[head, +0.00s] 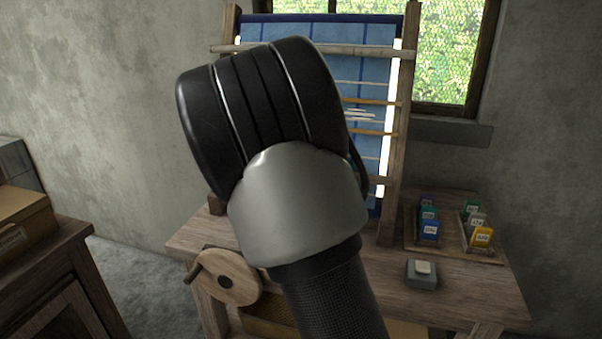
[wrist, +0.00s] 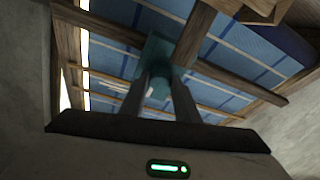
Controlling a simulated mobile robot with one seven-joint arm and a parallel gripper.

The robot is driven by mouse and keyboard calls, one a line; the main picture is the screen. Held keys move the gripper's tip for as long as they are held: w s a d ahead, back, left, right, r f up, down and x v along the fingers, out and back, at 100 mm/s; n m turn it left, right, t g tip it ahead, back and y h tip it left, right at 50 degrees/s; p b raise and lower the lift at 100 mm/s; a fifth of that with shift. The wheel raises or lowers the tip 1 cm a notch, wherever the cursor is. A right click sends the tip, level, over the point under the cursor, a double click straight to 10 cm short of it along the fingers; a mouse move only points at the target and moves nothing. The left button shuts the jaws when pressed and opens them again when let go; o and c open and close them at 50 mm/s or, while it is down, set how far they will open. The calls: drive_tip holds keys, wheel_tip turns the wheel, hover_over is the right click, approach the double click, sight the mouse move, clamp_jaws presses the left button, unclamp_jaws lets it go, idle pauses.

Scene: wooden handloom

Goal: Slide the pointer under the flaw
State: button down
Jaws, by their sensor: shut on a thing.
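The blue cloth (head: 340,32) hangs on the upright wooden loom and also fills much of the wrist view (wrist: 112,58). Pale streaks (head: 360,114) that look like the flaw cross the cloth just right of my arm; they also show in the wrist view (wrist: 122,87), left of my fingers. In the wrist view my gripper (wrist: 160,72) is shut on a teal piece (wrist: 156,52), which appears to be the pointer, in front of the cloth. The fingers hide part of it. In the head view my arm hides the gripper and the pointer.
Wooden bars (head: 370,51) cross the loom in front of the cloth. On the bench (head: 385,270) stand a rack with several coloured labelled blocks (head: 429,229) and a grey block (head: 422,274). A wooden wheel (head: 228,277) is at the bench front. A cabinet (head: 60,270) stands left.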

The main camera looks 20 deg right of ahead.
drive_tip(key=s+d+b, duration=0.1)
drive_tip(key=s+d, duration=0.3)
drive_tip(key=d, duration=0.2)
drive_tip(key=c, duration=1.4)
unclamp_jaws()
drive_tip(key=shift+o, duration=0.2)
drive_tip(key=shift+a, duration=0.1)
